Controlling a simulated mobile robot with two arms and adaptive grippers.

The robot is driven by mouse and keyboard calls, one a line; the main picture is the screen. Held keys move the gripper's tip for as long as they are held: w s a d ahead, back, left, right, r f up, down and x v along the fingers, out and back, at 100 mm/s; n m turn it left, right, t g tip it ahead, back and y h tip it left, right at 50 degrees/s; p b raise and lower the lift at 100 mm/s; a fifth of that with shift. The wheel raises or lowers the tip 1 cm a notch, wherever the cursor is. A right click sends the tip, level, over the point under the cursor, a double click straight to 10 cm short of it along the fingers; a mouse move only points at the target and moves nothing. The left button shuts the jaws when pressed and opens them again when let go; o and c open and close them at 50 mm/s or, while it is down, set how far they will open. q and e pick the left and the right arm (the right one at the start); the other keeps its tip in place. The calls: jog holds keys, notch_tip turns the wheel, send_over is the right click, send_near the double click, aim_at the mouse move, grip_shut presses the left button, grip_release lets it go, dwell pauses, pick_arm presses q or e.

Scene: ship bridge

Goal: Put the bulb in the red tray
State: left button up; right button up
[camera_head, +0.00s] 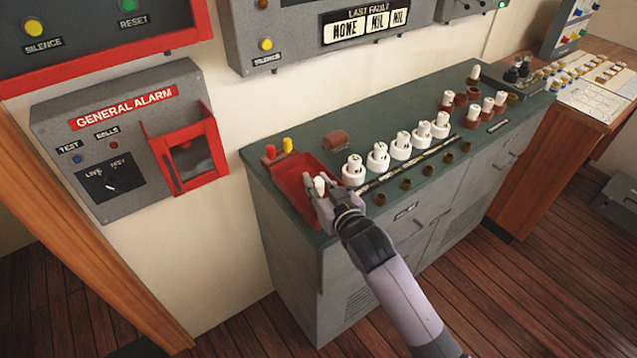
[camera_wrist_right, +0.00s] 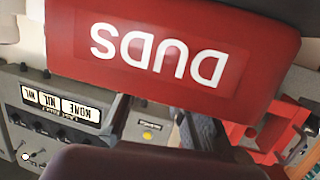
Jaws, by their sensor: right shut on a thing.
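The red tray (camera_head: 290,178) is on the near left end of the green console top. My right gripper (camera_head: 318,193) is over the tray's right part, shut on the white bulb (camera_head: 320,184), whose top shows between the fingers. The fingers hide the bulb's lower part, so I cannot tell whether it touches the tray. In the right wrist view, which is upside down, the red tray's wall (camera_wrist_right: 255,60) with a DUDS label fills the top. The bulb is not clearly seen there. My left gripper is not in view.
A row of white sockets with bulbs (camera_head: 378,158) stands right of the tray. Red and yellow pegs (camera_head: 287,145) stand behind it, and a dark red block (camera_head: 336,140) is near the wall. The General Alarm box (camera_head: 184,150) is on the wall at left.

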jog(key=o, duration=0.8)
jog(key=shift+f, duration=0.15)
jog(key=shift+o, duration=0.2)
jog(key=shift+s+r, duration=0.1)
jog(key=shift+r, duration=0.1)
jog(key=b+v, duration=0.1)
jog(key=v, duration=1.1)
